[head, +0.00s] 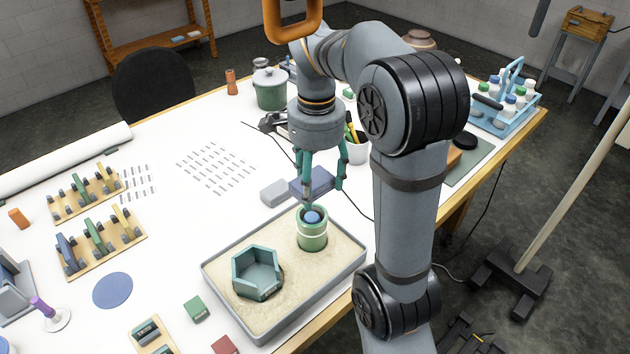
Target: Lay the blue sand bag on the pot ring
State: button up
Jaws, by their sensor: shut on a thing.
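My gripper (324,196) points down behind the sand tray, with its teal fingers apart around a slate-blue block-like bag (318,184), which looks like the blue sand bag. One finger crosses in front of it and partly hides it. A hexagonal teal ring-shaped piece (240,279) sits at the left in the sand; it may be the pot ring. A green cylinder (313,241) with a pale band and a round blue thing (312,217) in its top stands upright to the right, just in front of my gripper. I cannot tell which is the pot ring.
The grey-rimmed sand tray (235,318) lies at the table's front. A grey block (274,192) is left of my gripper. A green lidded pot (270,90) and a white cup of tools (356,152) stand behind.

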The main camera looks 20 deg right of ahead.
jog(key=shift+f+b, duration=2.8)
jog(key=shift+f, duration=0.55)
jog(key=shift+f+b, duration=0.55)
jog(key=o, duration=1.5)
notch_tip(320, 180, up, 12)
jog(key=shift+r, duration=0.1)
